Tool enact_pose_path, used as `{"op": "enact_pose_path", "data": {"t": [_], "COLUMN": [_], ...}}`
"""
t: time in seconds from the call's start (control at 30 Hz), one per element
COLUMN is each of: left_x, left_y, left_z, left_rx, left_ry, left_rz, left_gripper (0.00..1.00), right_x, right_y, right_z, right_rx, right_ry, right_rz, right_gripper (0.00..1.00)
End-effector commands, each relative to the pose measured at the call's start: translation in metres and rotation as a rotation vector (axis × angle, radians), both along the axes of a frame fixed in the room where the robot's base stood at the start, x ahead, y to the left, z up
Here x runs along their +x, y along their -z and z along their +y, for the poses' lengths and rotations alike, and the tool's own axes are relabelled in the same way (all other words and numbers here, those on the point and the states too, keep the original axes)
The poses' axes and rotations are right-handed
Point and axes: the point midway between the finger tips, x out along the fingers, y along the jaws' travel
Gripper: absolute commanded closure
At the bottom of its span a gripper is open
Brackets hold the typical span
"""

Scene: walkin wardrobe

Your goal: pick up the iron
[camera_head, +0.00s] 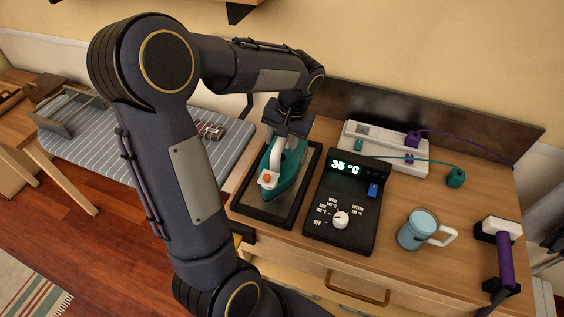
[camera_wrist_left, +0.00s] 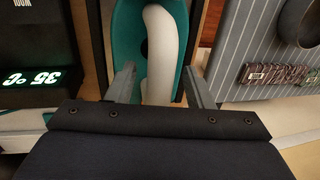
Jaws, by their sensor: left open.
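The iron (camera_head: 285,172) is teal with a white handle and an orange-red button. It rests in a black-framed tray (camera_head: 306,181) on the wooden cabinet top. My left gripper (camera_head: 287,139) is above the iron's far end, pointing down at it. In the left wrist view the white handle (camera_wrist_left: 166,50) lies between the two open fingers of my left gripper (camera_wrist_left: 160,85), with teal body (camera_wrist_left: 125,45) beside it. I cannot tell whether the fingers touch the handle. My right gripper is not in view.
A black control panel (camera_head: 368,204) showing 35 °C stands right of the tray. Further right are a blue mug (camera_head: 412,232) and a purple-handled device (camera_head: 505,258). A power strip (camera_head: 384,148) with plugs lies behind. A striped ironing board (camera_head: 110,135) is at left.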

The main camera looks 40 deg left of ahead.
Motion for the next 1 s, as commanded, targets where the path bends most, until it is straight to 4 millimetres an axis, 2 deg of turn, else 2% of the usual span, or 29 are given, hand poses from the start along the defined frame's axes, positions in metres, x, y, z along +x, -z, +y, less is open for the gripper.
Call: {"op": "enact_pose_path", "data": {"t": [0.2, 0.23, 0.57, 1.0], "left_x": [-0.0002, -0.0002, -0.0002, 0.0009], "left_y": [0.0014, 0.0014, 0.001, -0.0056], "left_z": [0.0002, 0.0002, 0.0002, 0.0004], "left_rx": [0.0, 0.0, 0.0, 0.002], "left_ry": [0.0, 0.0, 0.0, 0.0], "left_rz": [0.0, 0.0, 0.0, -0.005], "left_gripper": [0.53, 0.56, 0.99, 1.0], "right_x": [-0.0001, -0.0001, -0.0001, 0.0], "right_y": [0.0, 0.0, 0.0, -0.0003], "right_z": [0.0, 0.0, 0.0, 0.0], "right_rx": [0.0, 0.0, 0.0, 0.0], "right_ry": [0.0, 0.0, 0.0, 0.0], "right_rz": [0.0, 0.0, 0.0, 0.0], "right_gripper": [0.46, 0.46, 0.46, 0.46]}}
